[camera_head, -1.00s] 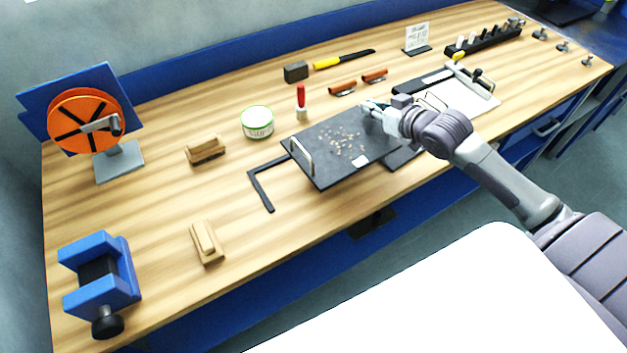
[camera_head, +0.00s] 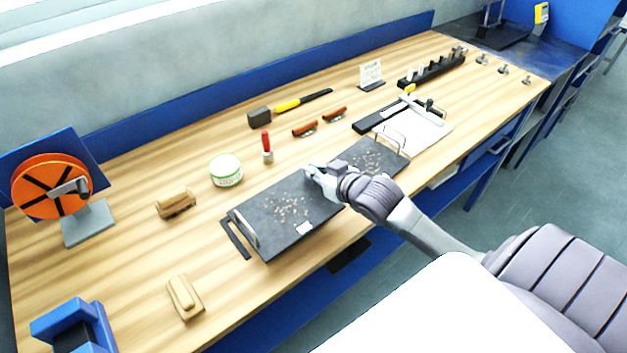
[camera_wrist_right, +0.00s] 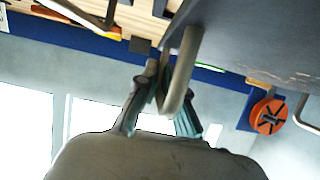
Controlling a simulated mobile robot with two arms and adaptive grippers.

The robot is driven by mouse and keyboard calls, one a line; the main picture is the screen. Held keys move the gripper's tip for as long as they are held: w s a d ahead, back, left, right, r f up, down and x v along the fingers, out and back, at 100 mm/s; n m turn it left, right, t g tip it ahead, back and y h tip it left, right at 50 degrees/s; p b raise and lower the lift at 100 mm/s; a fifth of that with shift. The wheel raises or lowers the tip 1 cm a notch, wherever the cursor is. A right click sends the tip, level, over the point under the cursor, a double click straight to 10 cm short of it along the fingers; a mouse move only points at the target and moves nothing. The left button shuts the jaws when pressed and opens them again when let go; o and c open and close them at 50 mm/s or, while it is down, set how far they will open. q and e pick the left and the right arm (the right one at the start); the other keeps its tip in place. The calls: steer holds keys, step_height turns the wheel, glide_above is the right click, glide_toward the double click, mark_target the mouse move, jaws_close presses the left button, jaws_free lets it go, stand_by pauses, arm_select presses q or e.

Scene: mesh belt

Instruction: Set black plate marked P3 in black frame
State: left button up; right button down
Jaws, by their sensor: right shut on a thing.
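A black plate (camera_head: 268,222) with scattered tan specks and a small white label lies over the place of the black frame; I cannot read the label. It has a pale wire handle at its left end. My right gripper (camera_head: 313,173) is at its right end, shut on the handle (camera_wrist_right: 185,70), as the right wrist view shows with the plate's dark face (camera_wrist_right: 260,35) beside it. A strip of the black frame (camera_head: 234,239) shows past the plate's left edge; the rest is hidden. I cannot tell whether the plate rests in it or hovers above. My left gripper is not in view.
A second dark speckled plate (camera_head: 385,159) lies right of my gripper. A green-white tin (camera_head: 226,170), a red-handled tool (camera_head: 266,146) and wooden blocks (camera_head: 185,297) stand around the plate. An orange reel (camera_head: 50,187) stands at the left. Bare wood lies in front of the tin.

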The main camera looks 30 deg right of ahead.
mark_target(318, 185)
steer(key=shift+f+p, duration=0.3)
steer(key=shift+f, duration=1.65)
steer(key=c, duration=1.3)
jaws_free()
steer(key=shift+s, duration=0.1)
steer(key=b+v, duration=0.1)
steer(key=v, duration=1.1)
steer(key=shift+a, duration=0.1)
steer(key=shift+f, duration=0.1)
